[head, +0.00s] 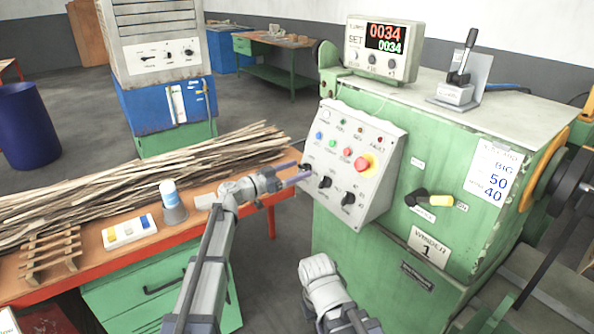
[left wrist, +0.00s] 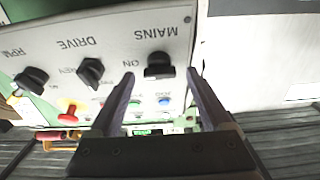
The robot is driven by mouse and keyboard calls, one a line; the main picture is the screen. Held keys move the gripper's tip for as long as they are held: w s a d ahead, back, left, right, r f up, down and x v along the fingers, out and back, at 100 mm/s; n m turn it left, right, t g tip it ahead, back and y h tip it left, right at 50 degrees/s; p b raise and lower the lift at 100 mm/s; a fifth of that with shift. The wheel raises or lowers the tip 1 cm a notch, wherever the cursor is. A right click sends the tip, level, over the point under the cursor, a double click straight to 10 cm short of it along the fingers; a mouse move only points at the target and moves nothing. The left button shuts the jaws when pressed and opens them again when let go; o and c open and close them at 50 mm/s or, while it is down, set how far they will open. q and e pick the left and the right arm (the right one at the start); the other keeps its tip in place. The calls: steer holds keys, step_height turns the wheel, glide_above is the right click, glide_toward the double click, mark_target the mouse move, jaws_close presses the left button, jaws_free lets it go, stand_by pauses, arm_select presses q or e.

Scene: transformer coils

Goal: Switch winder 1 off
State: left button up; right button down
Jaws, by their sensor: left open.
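Winder 1 (head: 395,262) is a green machine with a "WINDER 1" plate (head: 428,247) and a sloped grey control panel (head: 376,143). In the left wrist view the panel is upside down, with the black MAINS knob (left wrist: 158,66), the DRIVE knob (left wrist: 90,72) and the RPM knob (left wrist: 32,80). An "ON" mark shows beside the MAINS knob; I cannot tell its setting. My left gripper (head: 303,173) is open in front of the panel's left edge. In the left wrist view, its fingertips (left wrist: 161,77) lie either side of the MAINS knob; contact is not clear.
The panel also has coloured buttons and a red emergency stop (head: 364,163). A counter box (head: 384,50) and a lever (head: 461,70) stand on top. The left workbench (head: 100,268) holds wooden strips (head: 120,190) and a grey cup (head: 174,213).

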arm_select(q)
steer(key=shift+w+d, duration=0.15)
steer(key=shift+d, duration=0.05)
jaws_close()
stand_by(0.6)
